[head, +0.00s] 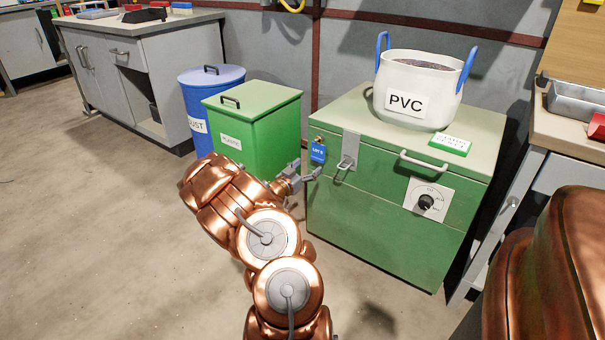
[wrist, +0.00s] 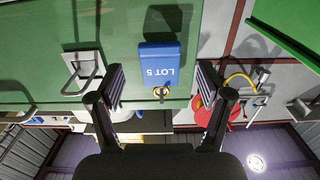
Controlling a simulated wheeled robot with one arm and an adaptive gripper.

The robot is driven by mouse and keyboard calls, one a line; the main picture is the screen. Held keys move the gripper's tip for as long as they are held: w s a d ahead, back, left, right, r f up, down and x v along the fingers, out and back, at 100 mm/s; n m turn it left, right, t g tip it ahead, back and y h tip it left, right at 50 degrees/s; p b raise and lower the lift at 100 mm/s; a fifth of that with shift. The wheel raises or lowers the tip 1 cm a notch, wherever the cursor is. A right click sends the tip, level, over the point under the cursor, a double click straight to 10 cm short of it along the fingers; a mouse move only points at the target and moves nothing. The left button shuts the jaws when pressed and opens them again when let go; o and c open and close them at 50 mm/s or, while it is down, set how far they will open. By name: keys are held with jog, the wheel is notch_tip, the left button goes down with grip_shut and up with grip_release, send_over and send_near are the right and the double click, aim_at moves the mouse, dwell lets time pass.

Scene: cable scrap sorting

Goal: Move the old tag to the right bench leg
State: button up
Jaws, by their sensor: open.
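The tag is a blue block reading "LOT 5" (head: 318,153), hanging from a brass hook or ring at the left end of the green chest's front (head: 385,205). In the wrist view, which is upside down, the tag (wrist: 160,68) sits against the green front, between the fingers but further out. My gripper (head: 311,173) is open and empty, just below and left of the tag in the head view; its two fingers (wrist: 161,90) show on either side of the tag's line. The right bench's pale grey leg (head: 505,228) stands right of the chest, with a small metal fitting on it.
The chest has a metal hasp (head: 349,150) right beside the tag, a handle and a dial. Green (head: 255,130) and blue bins (head: 205,90) stand left. The floor in front is clear.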

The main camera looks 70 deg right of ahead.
aim_at(317, 156)
jog(key=shift+x, duration=2.3)
jog(key=shift+c, duration=0.4)
jog(key=c, duration=0.7)
jog(key=shift+r+p, duration=0.55)
jog(key=shift+r, duration=0.05)
jog(key=shift+p+v, duration=0.3)
jog(key=shift+v, duration=0.9)
jog(key=shift+p+v, duration=0.4)
jog(key=shift+v, duration=1.35)
jog(key=shift+r, duration=0.15)
